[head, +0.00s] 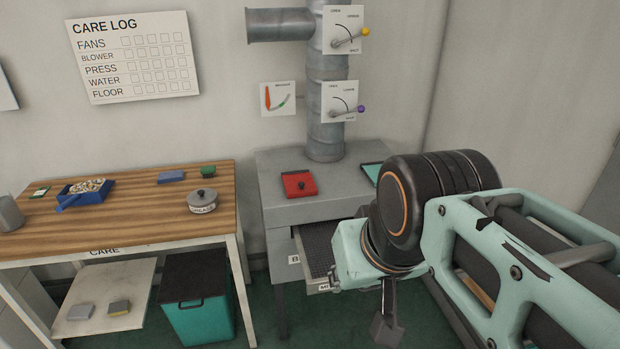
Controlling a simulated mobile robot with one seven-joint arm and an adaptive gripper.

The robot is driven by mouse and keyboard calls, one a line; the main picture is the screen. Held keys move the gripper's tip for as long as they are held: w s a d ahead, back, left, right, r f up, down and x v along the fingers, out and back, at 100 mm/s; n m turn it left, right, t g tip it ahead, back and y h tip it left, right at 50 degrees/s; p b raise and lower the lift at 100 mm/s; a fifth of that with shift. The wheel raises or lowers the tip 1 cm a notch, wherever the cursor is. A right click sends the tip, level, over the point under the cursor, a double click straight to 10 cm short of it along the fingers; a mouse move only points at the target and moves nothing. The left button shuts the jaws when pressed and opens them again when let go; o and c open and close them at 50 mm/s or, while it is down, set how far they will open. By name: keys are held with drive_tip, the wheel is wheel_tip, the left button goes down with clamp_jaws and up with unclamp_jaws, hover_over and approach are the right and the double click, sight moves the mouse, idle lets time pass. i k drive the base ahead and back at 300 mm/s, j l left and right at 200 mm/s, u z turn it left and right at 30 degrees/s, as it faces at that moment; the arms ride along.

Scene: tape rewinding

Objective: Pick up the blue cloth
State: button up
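A small flat blue block-like piece (171,177), which looks like the folded blue cloth, lies on the wooden table top (130,220) toward its back edge. My arm reaches in from the right. The dark end part of my gripper (387,328) points down in front of the grey cabinet, well to the right of the table and apart from the blue piece. Its fingers are not clearly shown, and I see nothing held in it.
A blue tray (68,201) with pale bits, a lidded grey pot (202,203) and a green item (208,172) share the table. The grey cabinet (310,213) has an open mesh drawer (317,250) and a red plate (299,184) on top. A teal bin (197,318) stands below.

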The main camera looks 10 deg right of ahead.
sight(169, 176)
drive_tip(key=z, duration=0.65)
drive_tip(key=u, duration=1.4)
